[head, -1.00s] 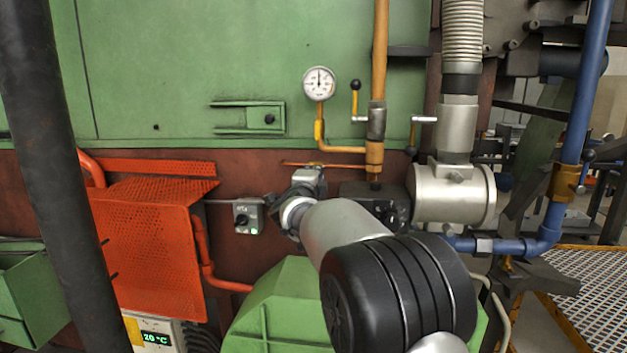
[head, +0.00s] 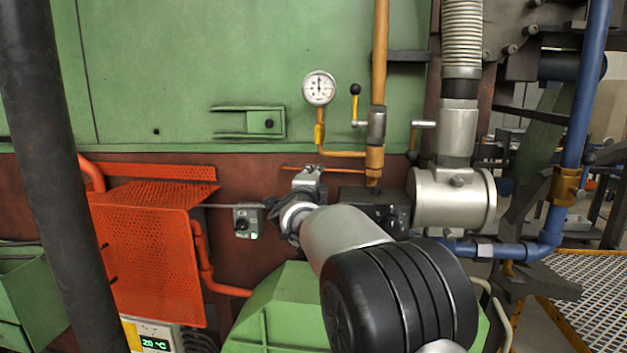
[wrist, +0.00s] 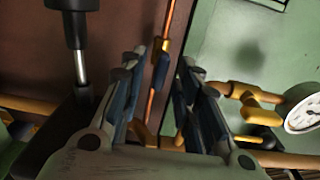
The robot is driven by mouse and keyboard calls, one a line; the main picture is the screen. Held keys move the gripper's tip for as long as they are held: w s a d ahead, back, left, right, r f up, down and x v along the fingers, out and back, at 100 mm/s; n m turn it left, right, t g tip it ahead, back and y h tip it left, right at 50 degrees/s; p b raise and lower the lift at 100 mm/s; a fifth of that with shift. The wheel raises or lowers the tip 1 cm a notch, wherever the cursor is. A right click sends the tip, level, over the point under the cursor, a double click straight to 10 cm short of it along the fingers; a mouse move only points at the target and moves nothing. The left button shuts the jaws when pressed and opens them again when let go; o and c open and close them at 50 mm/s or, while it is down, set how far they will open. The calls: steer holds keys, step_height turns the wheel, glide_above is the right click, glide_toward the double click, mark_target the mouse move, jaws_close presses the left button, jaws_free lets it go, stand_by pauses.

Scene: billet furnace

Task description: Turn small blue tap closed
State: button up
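The small blue tap (wrist: 160,73) shows in the wrist view as a narrow blue handle on a thin copper pipe (wrist: 171,22). It lies between the two fingers of my gripper (wrist: 161,68), near their tips. The fingers are open, with a gap on both sides of the handle; I cannot tell whether either one touches it. In the head view my gripper (head: 284,222) is at the red-brown wall, left of the dark valve block, its fingers mostly hidden. The tap is hidden there behind my wrist.
A pressure gauge (head: 319,88) and a yellow pipe with a black-knobbed lever (head: 355,89) are above my gripper. A small switch box (head: 248,220) is close on its left. A silver cylinder (head: 452,197) stands to the right, and an orange mesh guard (head: 150,250) at left.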

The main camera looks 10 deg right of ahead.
steer(key=v, duration=1.2)
steer(key=s+a+f+n+g+y, duration=0.2)
steer(key=s+n+y, duration=0.2)
steer(key=s+n, duration=0.4)
steer(key=s+a+f+n+g+y, duration=0.1)
steer(key=s+f+n+g+y, duration=0.1)
steer(key=s+n+y, duration=0.5)
steer(key=s+d+f+n+g+h, duration=0.1)
steer(key=s+f, duration=0.4)
steer(key=s, duration=0.5)
steer(key=s+d+f+n+g+h, duration=0.2)
steer(key=s+d+f+n+g, duration=0.1)
steer(key=s, duration=0.7)
steer(key=s+d+f+n+g+h, duration=0.2)
steer(key=s+f+g, duration=0.2)
steer(key=s+f, duration=0.3)
steer(key=s, duration=0.3)
steer(key=shift+d+n+g, duration=0.3)
steer(key=shift+d+n, duration=0.1)
